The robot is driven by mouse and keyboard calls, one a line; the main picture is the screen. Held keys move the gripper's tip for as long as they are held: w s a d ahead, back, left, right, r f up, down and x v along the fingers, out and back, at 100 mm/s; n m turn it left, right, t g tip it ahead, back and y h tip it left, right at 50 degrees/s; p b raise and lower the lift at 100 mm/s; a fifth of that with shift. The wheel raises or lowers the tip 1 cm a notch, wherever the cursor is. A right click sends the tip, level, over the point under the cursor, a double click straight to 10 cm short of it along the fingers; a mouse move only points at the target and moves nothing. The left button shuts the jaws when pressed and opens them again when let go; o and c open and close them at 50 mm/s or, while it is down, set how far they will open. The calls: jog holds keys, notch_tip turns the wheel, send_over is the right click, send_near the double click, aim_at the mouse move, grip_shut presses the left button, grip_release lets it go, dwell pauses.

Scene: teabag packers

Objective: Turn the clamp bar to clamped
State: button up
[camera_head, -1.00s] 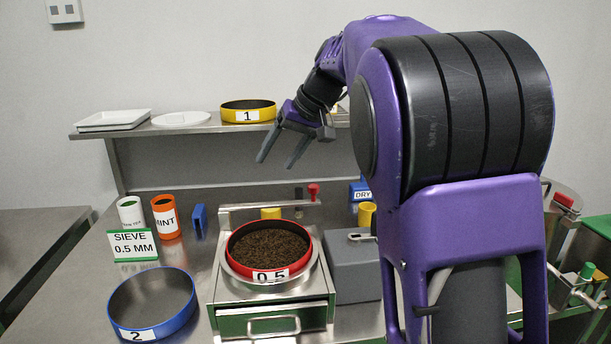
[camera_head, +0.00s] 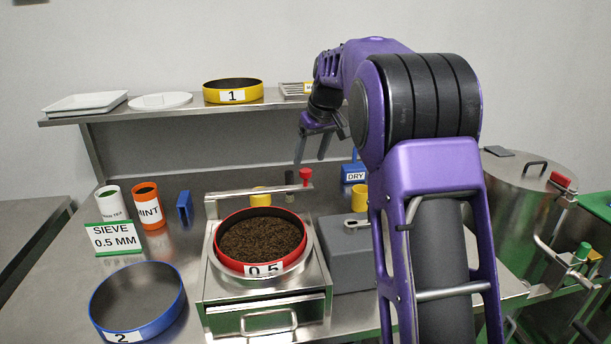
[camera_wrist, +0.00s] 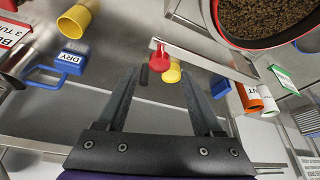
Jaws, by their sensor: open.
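The clamp bar (camera_head: 258,192) is a flat metal bar behind the red sieve marked 0.5 (camera_head: 262,240). It runs from a post at the left to a red knob (camera_head: 305,176) at its right end, and does not cross over the sieve. In the wrist view the bar (camera_wrist: 205,60) extends from the red knob (camera_wrist: 158,47) towards the sieve rim (camera_wrist: 262,42). My gripper (camera_head: 311,159) is open and empty, pointing down above the knob end. In the wrist view the knob lies beyond the fingertips (camera_wrist: 160,78), roughly between them; contact is not visible.
A yellow part (camera_head: 260,196) and a dark upright peg (camera_head: 289,186) stand near the bar. A blue DRY block (camera_head: 353,174) and yellow cup (camera_head: 360,198) are to the right, behind a grey box (camera_head: 345,255). A shelf (camera_head: 190,108) runs behind.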

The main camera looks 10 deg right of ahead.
aim_at(306, 169)
jog(key=x, duration=0.7)
jog(key=shift+w, duration=0.1)
grip_shut()
dwell(1.2)
